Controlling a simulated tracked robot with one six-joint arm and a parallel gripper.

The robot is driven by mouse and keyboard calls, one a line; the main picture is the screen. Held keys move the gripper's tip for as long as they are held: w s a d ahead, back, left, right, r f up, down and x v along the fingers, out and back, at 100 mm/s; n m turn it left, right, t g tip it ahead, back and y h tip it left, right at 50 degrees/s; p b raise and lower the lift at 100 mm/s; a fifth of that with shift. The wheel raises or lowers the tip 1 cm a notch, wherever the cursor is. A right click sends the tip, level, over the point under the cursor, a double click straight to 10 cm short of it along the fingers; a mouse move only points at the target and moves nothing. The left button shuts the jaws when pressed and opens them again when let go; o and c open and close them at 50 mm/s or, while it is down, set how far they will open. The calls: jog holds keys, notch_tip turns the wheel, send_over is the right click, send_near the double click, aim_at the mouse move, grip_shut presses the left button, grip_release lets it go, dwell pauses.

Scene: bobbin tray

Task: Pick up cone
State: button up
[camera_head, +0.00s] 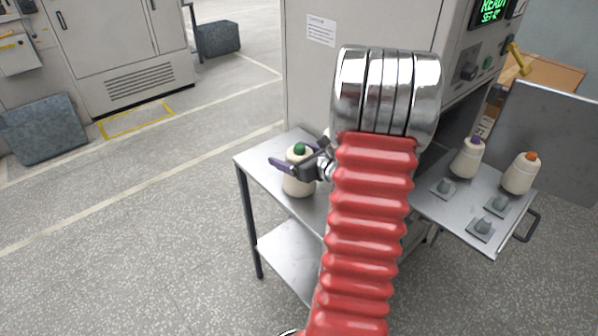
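A cream yarn cone (297,185) with a green top stands upright on the left side table, left of my arm. My gripper (303,157) is at this cone. One dark, purple-tinted finger reaches out on the cone's left and the other shows to the right of its green top. The fingers look spread apart; whether either touches the cone cannot be told. Two more cream cones stand on the right tray, one with a purple top (467,160) and one with an orange top (520,175). My red-sleeved arm hides the middle of the scene.
The side table (268,153) has a lower shelf (285,262). The right tray (453,212) has several grey pegs without cones and a front handle. A large grey machine (308,75) stands behind. The floor at left is open, with a grey bin (42,130).

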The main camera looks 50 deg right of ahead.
jog(key=c, duration=1.2)
jog(key=shift+r, duration=0.15)
jog(key=shift+c, duration=0.2)
notch_tip(320, 180, up, 10)
jog(key=shift+f, duration=0.1)
dwell(0.4)
notch_tip(320, 180, up, 20)
dwell(1.8)
